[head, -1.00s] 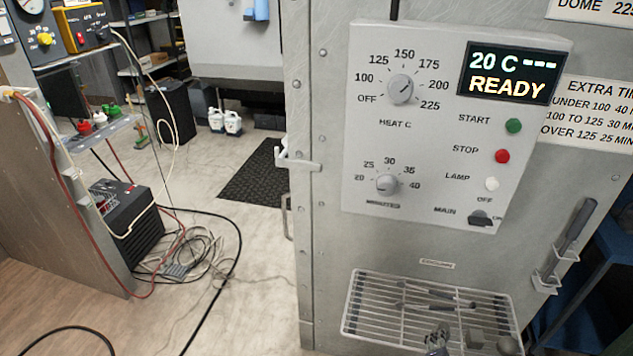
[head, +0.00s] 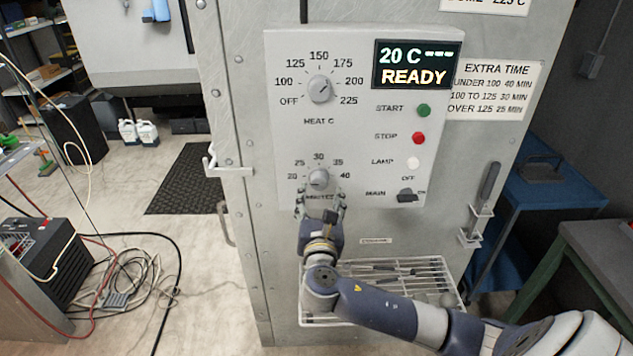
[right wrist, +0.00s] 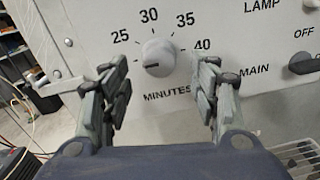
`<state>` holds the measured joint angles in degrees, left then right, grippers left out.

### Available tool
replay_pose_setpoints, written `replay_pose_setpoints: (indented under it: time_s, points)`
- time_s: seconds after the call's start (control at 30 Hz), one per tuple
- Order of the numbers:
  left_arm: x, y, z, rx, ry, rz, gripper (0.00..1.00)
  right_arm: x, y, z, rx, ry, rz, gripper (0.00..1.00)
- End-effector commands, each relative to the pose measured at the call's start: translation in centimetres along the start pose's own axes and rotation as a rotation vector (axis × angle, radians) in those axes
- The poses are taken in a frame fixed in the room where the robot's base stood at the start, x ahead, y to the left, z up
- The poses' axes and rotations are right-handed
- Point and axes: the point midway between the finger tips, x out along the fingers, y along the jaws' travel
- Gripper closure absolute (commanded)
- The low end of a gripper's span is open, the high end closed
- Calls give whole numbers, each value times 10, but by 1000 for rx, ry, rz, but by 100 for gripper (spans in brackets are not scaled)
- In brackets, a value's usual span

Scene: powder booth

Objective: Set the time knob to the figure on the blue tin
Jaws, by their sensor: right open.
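The time knob (head: 318,178) is a small grey dial above the word MINUTES, with figures from 20 to 40 around it. In the right wrist view the knob (right wrist: 158,57) has a dark mark on its left side, toward the low end of the scale. My right gripper (head: 319,196) is open just below and in front of the knob. In the right wrist view its fingers (right wrist: 163,75) stand apart on either side of the knob, with gaps, and hide the figure 20. My left gripper is not in view. I cannot make out a blue tin.
The heat knob (head: 320,89) sits above. The display (head: 416,65) reads 20 C and READY. START, STOP and LAMP buttons and the MAIN switch (head: 406,195) are on the right. An extra time sign (head: 493,90) hangs beside the panel. A wire rack (head: 440,268) is below.

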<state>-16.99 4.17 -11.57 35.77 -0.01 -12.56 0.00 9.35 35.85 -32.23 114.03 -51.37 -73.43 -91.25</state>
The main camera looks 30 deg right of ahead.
Motion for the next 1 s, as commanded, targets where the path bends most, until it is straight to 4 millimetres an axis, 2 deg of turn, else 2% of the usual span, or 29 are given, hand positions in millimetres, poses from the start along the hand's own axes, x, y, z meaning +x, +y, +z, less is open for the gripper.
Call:
replay_pose_setpoints:
  time_s: [0.1,0.3,0.47,0.73,0.93,1.0]
  points:
    - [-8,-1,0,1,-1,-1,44,21,1,3,-2,-2,0,44]
    - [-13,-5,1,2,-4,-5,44,43,0,1,0,0,0,44]
    - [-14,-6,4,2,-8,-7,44,51,0,0,0,1,1,44]
    - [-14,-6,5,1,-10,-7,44,51,0,-1,1,1,1,44]
    - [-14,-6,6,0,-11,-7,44,51,0,-1,1,1,1,88]
    - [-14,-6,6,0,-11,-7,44,51,0,-1,1,2,1,88]
